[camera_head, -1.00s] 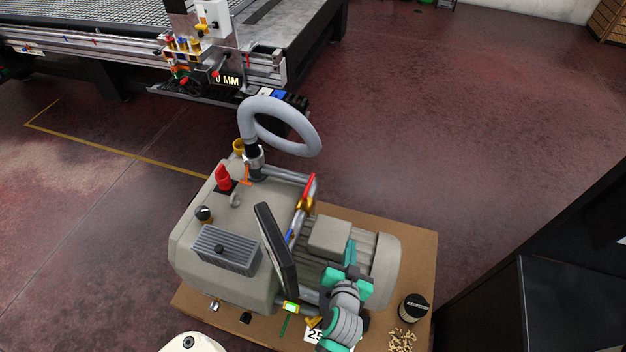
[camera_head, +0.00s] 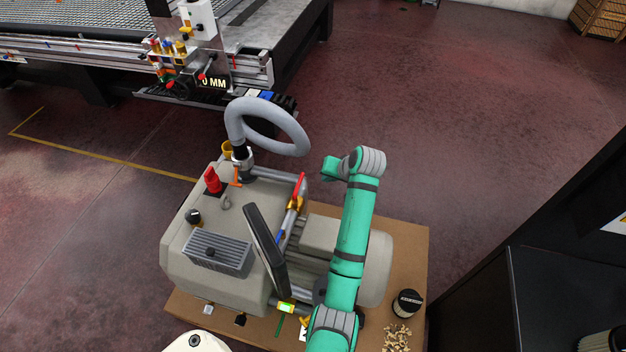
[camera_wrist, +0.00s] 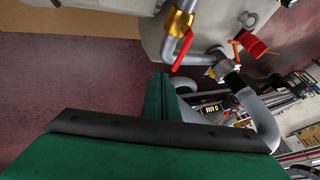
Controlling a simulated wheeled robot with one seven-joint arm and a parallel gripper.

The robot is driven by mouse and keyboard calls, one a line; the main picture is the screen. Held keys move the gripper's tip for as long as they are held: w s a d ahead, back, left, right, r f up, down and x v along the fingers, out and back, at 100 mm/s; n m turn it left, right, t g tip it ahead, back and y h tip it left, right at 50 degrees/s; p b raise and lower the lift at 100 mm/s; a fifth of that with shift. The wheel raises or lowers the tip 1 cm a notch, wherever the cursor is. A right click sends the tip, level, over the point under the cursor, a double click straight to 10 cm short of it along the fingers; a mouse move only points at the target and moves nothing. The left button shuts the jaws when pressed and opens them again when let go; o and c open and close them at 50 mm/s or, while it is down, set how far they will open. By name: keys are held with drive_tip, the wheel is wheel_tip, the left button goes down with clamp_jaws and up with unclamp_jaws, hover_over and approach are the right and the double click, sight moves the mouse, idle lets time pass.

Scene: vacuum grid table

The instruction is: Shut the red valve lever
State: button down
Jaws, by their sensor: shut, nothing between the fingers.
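The red valve lever (camera_head: 299,184) sticks up from a brass valve (camera_head: 295,203) on the pipe along the right side of the grey pump. In the wrist view the red lever (camera_wrist: 183,50) hangs below the brass valve (camera_wrist: 179,21), beside a bent grey pipe. My gripper (camera_wrist: 162,79) is shut and empty, its green fingers together. It is apart from the lever, which lies above the fingertips in the wrist view. In the head view my green arm rises right of the pump, its end a little right of the lever; the fingers are not clear there.
A black panel (camera_head: 265,250) stands left of my arm, over the pump. A grey looped hose (camera_head: 266,124) rises behind the lever. A red knob (camera_head: 212,181) and orange handle (camera_head: 237,177) sit farther left. Open floor (camera_head: 430,130) lies to the right.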

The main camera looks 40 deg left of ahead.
sight(299, 186)
drive_tip(key=a+f, duration=0.8)
drive_tip(key=a, duration=0.1)
drive_tip(key=shift+s+f, duration=0.15)
drive_tip(key=shift+s, duration=0.15)
drive_tip(key=shift+w+g, duration=0.1)
drive_tip(key=shift+g, duration=0.2)
